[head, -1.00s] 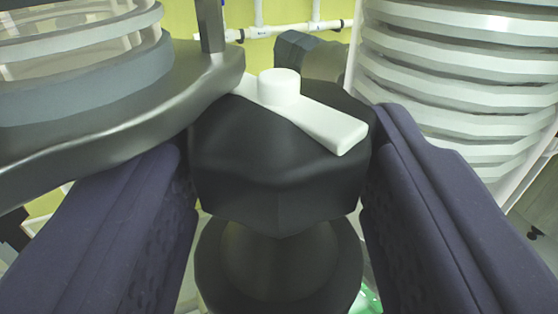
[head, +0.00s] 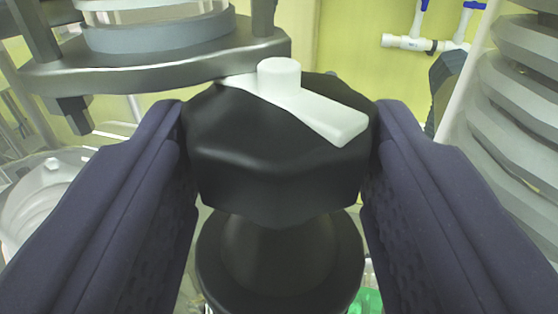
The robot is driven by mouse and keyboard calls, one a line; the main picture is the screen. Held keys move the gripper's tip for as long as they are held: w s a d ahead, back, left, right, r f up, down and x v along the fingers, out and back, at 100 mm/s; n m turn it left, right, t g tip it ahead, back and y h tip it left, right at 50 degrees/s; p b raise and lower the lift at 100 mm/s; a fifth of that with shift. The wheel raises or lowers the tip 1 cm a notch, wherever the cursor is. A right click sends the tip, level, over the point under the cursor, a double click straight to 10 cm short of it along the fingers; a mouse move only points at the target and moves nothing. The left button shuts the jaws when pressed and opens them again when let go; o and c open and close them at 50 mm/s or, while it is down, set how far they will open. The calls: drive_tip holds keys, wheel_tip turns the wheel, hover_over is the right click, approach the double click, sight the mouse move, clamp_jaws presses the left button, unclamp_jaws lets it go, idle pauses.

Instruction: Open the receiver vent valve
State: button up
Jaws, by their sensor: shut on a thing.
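The receiver vent valve shows as a black faceted knob (head: 275,165) in the middle of the head view. A white pointer bar (head: 325,115) with a round white hub lies across its top, slanting down to the right. My gripper (head: 281,150) has one dark purple finger on each side of the knob and is shut on it. Below the knob is a round black collar (head: 280,265). The knob's far side is hidden.
A grey metal flange (head: 150,65) with a glass vessel (head: 155,30) above it is close behind the knob at upper left. A pale coiled column (head: 515,110) stands at right. White pipes with blue handles (head: 430,42) are on the yellow-green wall.

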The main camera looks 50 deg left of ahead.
drive_tip(key=shift+w+r+n+g+y+p, duration=0.1)
drive_tip(key=shift+r+n+g+y+p, duration=0.05)
drive_tip(key=shift+n+g+y+p, duration=0.4)
drive_tip(key=o, duration=1)
drive_tip(key=shift+o, duration=0.2)
drive_tip(key=v, duration=0.7)
drive_tip(key=shift+s+d+b, duration=0.25)
drive_tip(key=shift+d+b, duration=0.05)
drive_tip(key=shift+b, duration=0.05)
